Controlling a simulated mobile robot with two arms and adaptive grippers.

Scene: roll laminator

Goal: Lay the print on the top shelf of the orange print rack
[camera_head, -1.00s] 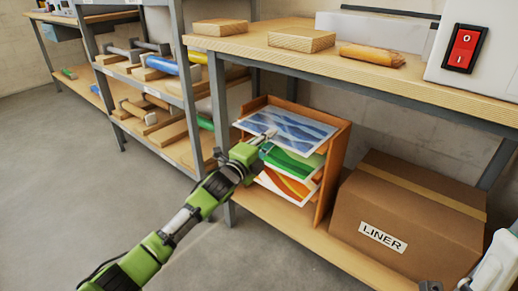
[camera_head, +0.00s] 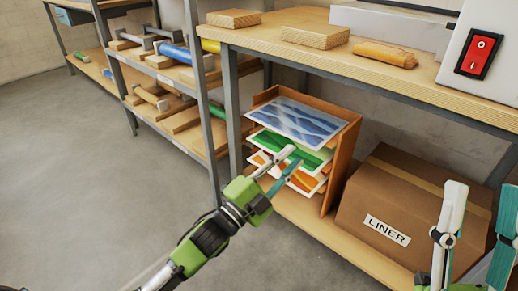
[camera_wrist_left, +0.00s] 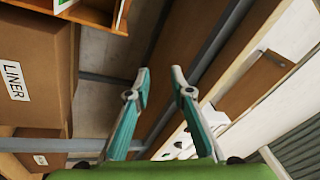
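The print with blue waves (camera_head: 300,120) lies flat at the top level of the orange print rack (camera_head: 344,160), between its side walls, in the head view. Prints with green (camera_head: 290,150) and orange (camera_head: 280,172) patterns lie on the levels below. My left gripper (camera_head: 296,156) is in front of the rack, apart from the blue print, with its fingers spread. In the left wrist view, its fingers (camera_wrist_left: 160,82) are apart with nothing between them. My right gripper (camera_head: 482,188) is at the lower right edge, fingers spread and empty.
The rack stands on the lower shelf under a wooden bench (camera_head: 380,80). A cardboard LINER box (camera_head: 400,205) stands to its right. A metal shelf unit (camera_head: 200,90) with rolls is to the left. The grey floor (camera_head: 90,190) in front is clear.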

